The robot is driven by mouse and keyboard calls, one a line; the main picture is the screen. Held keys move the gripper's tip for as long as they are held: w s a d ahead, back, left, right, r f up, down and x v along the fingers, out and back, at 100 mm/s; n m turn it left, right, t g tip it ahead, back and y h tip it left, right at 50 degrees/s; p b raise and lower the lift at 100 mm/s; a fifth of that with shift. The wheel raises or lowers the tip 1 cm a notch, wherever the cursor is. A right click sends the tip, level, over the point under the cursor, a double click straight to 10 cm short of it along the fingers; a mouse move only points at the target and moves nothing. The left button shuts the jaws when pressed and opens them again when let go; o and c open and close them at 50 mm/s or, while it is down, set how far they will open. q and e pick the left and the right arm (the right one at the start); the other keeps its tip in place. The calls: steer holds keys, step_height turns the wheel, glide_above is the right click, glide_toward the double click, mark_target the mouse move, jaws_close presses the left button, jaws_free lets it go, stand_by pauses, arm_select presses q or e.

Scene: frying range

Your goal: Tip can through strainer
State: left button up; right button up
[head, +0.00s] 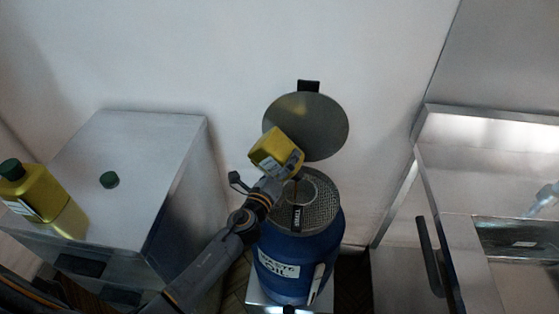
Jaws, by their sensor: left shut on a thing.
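A yellow can (276,149) is held tilted above the strainer (318,200) on top of the blue waste oil drum (300,258). My left gripper (274,181) is shut on the can, its arm coming in from the lower left. A thin dark stream or strip shows below the can's low end, over the strainer; I cannot tell whether it is oil. The drum's round lid (325,128) stands open behind the can. The can's mouth is hidden. My right gripper is not in view.
A steel unit with a dark handle (428,257) stands at right. A plain wall is behind.

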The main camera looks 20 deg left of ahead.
arm_select(q)
steer(key=shift+d+r+m+p, duration=0.55)
steer(key=shift+m, duration=0.65)
steer(key=shift+s+d+r+m+p, duration=0.15)
steer(key=shift+d+m+p, duration=0.5)
steer(key=shift+m, duration=0.65)
steer(key=shift+d, duration=0.1)
stand_by(1.9)
